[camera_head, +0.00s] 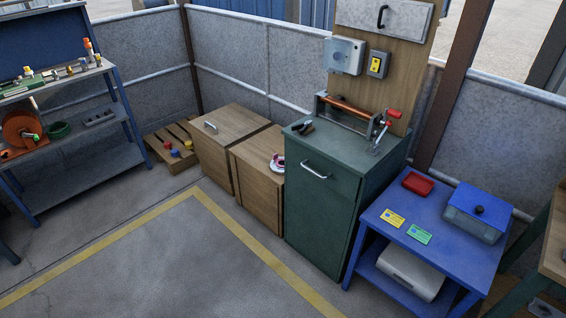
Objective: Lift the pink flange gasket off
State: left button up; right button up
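A small pink ring-shaped thing (278,160), which looks like the pink flange gasket, rests on a small white round piece (276,168). Both are at the right edge of the top of the right wooden cabinet (252,152), close beside the green cabinet. They are small in the picture, so I cannot tell how the ring sits on the white piece. Neither of my grippers is in view.
The taller green cabinet (322,205) stands right of the wooden ones, bearing a pipe fixture with red handles (385,124). A blue table (432,262) is at right, a blue shelf (75,175) at left, and a pallet (172,147) behind. The floor in front (170,260) is clear.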

aim_at(275, 157)
jog(key=i+j+z, duration=0.1)
jog(key=z, duration=0.3)
jog(key=i+j+z, duration=0.2)
jog(key=z, duration=0.25)
jog(key=i+j+z, duration=0.1)
jog(key=j, duration=0.2)
jog(key=i+j+z, duration=0.1)
jog(key=i+j, duration=0.15)
jog(key=i+j+z, duration=0.1)
jog(key=j, duration=0.35)
jog(key=i+j+z, duration=0.1)
jog(key=j, duration=0.25)
jog(key=i+j+z, duration=0.1)
jog(key=j, duration=0.3)
jog(key=i+j+z, duration=0.15)
jog(key=j, duration=0.2)
